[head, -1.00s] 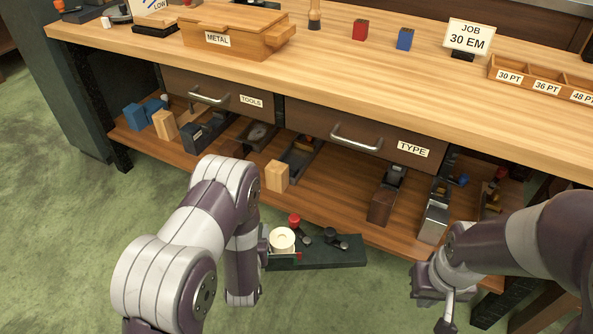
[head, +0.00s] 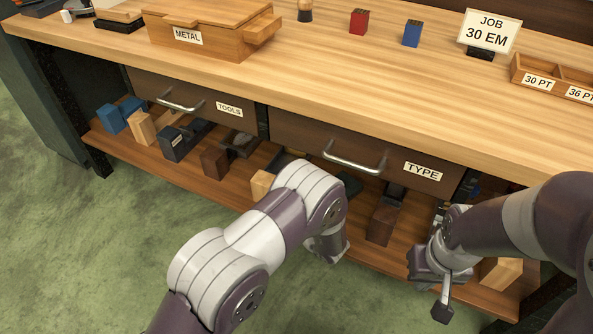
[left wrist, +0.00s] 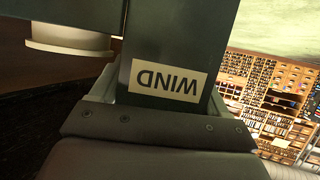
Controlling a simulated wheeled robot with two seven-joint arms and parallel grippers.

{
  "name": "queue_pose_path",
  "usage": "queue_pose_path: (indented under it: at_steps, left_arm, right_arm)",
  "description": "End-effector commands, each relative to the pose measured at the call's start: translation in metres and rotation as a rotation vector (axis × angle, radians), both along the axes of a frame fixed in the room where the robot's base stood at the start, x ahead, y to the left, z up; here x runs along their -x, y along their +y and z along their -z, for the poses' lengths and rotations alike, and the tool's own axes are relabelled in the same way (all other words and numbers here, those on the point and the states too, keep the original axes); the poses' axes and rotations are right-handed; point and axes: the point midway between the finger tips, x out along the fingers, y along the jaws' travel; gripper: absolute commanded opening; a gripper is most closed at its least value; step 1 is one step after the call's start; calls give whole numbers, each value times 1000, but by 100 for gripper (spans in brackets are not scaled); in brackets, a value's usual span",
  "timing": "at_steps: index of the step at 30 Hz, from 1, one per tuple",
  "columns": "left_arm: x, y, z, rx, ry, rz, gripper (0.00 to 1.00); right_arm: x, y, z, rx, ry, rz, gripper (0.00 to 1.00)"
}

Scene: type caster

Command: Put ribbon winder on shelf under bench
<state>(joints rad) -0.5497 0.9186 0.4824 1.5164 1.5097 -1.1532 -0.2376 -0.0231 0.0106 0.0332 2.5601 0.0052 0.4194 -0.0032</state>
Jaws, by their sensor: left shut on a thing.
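The ribbon winder (left wrist: 190,55) fills the middle of the left wrist view, a dark green body with a "WIND" label upside down and a cream spool (left wrist: 70,38) at left. My left gripper (left wrist: 155,122) is shut on it. In the head view my left arm hides the gripper and most of the winder; a small dark green part (head: 348,185) shows past the arm, in front of the lower shelf opening. The shelf under the bench (head: 205,185) is a wooden board below the drawers. My right gripper (head: 440,285) hangs at lower right, its jaw opening unclear and nothing visible in it.
The shelf holds blue blocks (head: 112,118), a tan block (head: 142,128), dark boxes (head: 180,140), a brown box (head: 383,222) and, at right, a pale block (head: 502,271). Drawers marked TOOLS (head: 195,104) and TYPE (head: 345,148) are shut above it.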

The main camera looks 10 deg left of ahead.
Motion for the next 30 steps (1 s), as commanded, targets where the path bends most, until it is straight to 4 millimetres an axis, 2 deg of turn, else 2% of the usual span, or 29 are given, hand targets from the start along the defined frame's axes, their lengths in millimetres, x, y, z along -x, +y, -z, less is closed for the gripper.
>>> queue_pose_path:
  at_steps: [1, 9, 13, 17, 24, 29, 30]
  left_arm:
    - [-16, -5, 7, 6, -11, -2, 39]
    - [-98, -31, 8, 6, -13, -3, 39]
    - [-124, -40, 4, 4, -10, -1, 39]
    - [-135, -43, 2, 2, -7, 0, 39]
    - [-135, -44, 38, 1, -6, 1, 39]
    - [-135, -44, 34, 1, -4, 2, 38]
    - [-134, -43, 36, -1, 1, 2, 78]
  right_arm:
    - [0, 0, 15, 0, 0, 0, 0]
    - [0, 0, 58, 0, 0, 0, 0]
    - [0, 0, 69, 0, 0, 0, 0]
    - [0, 0, 74, 0, 0, 0, 0]
    - [0, 0, 106, 0, 0, 0, 0]
    - [0, 0, 101, 0, 0, 0, 0]
    - [0, 0, 101, 0, 0, 0, 0]
